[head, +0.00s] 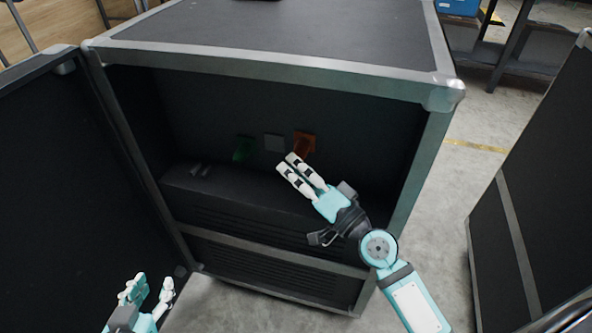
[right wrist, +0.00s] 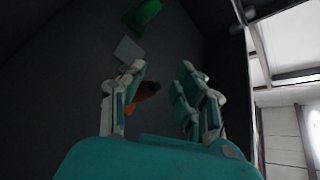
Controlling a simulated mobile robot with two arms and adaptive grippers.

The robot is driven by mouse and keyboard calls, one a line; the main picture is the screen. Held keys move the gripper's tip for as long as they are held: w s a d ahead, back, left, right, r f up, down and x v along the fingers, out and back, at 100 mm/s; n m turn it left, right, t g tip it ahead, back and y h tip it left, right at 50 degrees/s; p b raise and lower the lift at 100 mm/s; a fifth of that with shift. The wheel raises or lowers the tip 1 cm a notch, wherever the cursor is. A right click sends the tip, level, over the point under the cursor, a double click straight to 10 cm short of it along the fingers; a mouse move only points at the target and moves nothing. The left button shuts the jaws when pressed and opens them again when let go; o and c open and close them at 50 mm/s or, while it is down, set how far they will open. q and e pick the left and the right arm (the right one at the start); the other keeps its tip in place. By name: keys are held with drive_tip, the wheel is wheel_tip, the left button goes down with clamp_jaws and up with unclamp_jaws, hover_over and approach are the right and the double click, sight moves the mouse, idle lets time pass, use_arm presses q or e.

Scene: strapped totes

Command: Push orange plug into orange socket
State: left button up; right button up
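The orange socket (head: 309,136) is a square plate on the dark back panel inside the open case. An orange plug (head: 302,147) is at it, sticking out toward me; how deep it sits is unclear. My right gripper (head: 287,162) is just below and left of the plug, its two fingers apart and empty. In the right wrist view, the orange plug (right wrist: 147,90) shows beyond the left finger of my right gripper (right wrist: 163,70), partly hidden by it. My left gripper (head: 150,287) is open and empty at the bottom left, outside the case.
A grey square (head: 274,142) and a green plug and socket (head: 243,149) are left of the orange one. A dark ledge (head: 230,195) runs below them. The case's right frame post (head: 412,180) stands near my right arm. An open door (head: 50,190) stands left.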

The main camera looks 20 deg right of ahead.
drive_tip(key=v, duration=1.2)
idle(0.4)
